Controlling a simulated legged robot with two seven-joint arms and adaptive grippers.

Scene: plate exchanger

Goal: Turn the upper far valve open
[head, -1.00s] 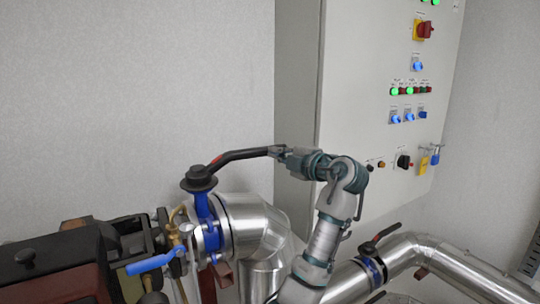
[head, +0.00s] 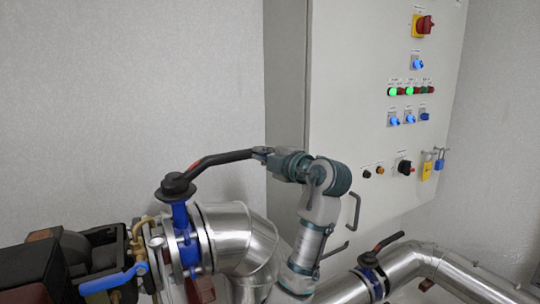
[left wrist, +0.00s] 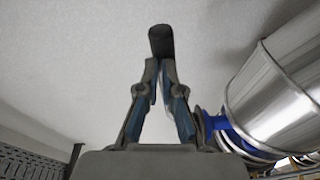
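The valve with the long black lever (head: 225,159) stands at left centre in the head view. It has a black cap (head: 176,187) and a blue body (head: 184,232) on a silver pipe. The lever slants up to the right from the cap. My left gripper (head: 264,154) is at the lever's outer end. In the left wrist view, my left gripper's fingers (left wrist: 159,66) are drawn close together at the lever's dark end (left wrist: 161,41). They look shut on it, though the contact is partly hidden. My right gripper is out of view.
A grey control cabinet (head: 350,130) stands right behind my left arm. A smaller black-handled valve (head: 372,258) sits on the lower right pipe (head: 425,262). A blue lever (head: 114,279) is at lower left. Bare wall lies behind the long lever.

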